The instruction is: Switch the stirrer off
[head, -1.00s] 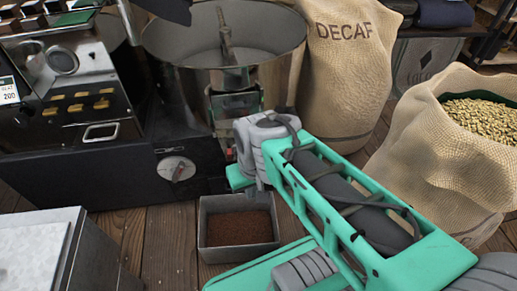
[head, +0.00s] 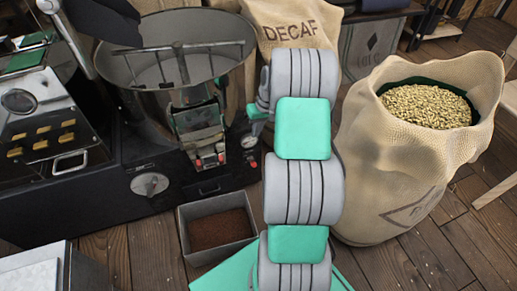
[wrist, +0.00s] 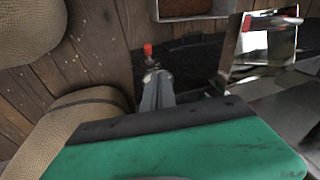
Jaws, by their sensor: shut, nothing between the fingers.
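The stirrer (head: 185,48) is a bar with paddles inside the round metal cooling bin (head: 130,75) of the dark machine. A small red-tipped control (wrist: 147,49) stands out from the machine's dark side in the wrist view. In the head view, a small red part (head: 252,158) shows just below a white dial (head: 248,141), left of my arm. My gripper (wrist: 158,88) is shut and empty, its grey fingers pointing toward the red-tipped control. Whether they touch it I cannot tell. In the head view my arm mostly hides the gripper.
A metal tray of brown grounds (head: 220,229) lies on the floor below the chute (head: 205,140).

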